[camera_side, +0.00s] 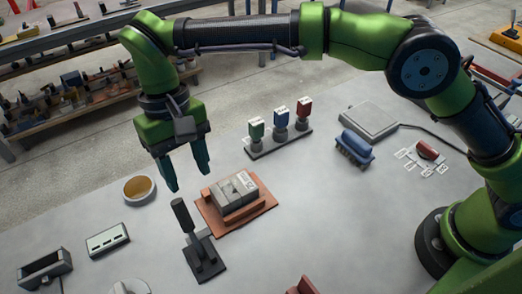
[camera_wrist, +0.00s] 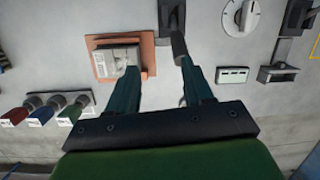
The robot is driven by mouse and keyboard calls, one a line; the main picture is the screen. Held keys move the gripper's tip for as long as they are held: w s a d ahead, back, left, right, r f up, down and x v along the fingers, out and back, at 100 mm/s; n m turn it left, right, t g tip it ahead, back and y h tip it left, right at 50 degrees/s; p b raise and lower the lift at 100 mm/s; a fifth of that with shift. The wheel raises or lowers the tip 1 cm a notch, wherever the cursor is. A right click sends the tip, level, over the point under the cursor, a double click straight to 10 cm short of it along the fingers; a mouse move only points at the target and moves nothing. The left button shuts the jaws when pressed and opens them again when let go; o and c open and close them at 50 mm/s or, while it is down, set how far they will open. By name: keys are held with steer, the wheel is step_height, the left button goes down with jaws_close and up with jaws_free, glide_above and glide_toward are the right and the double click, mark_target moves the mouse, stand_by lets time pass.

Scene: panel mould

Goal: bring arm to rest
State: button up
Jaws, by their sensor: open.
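My gripper (camera_side: 188,178) hangs in the air above the grey table (camera_side: 330,235), fingers pointing down, open with nothing between the fingers. In the wrist view my gripper (camera_wrist: 160,68) shows two dark teal fingers spread apart. A grey block (camera_side: 235,190) sits on an orange-brown mould base (camera_side: 262,205), to the right of my gripper in the side view. A dark upright lever (camera_side: 183,216) on a black base stands just below and in front of the fingers in the side view. Contact between fingers and lever is not visible.
Three knobbed pieces, green, blue (camera_side: 281,117) and red, stand on a rack. Shelving stands behind the table.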

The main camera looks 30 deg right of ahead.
steer(key=w+d+r+m+t+y, duration=0.15)
steer(key=d+r, duration=0.35)
steer(key=d, duration=0.5)
steer(key=d+r+m+t+y, duration=0.1)
steer(key=d+r+t, duration=0.1)
steer(key=d+r, duration=0.55)
steer(key=s+d+f+m+t, duration=0.1)
steer(key=s+d+f+t, duration=0.1)
steer(key=s+d, duration=0.4)
steer(key=s+d+f+m+t, duration=0.2)
steer(key=s+d, duration=0.4)
steer(key=d, duration=0.7)
steer(key=shift+s+d+f+t+h, duration=0.25)
steer(key=shift+d+f+t+h, duration=0.3)
steer(key=shift+t, duration=0.6)
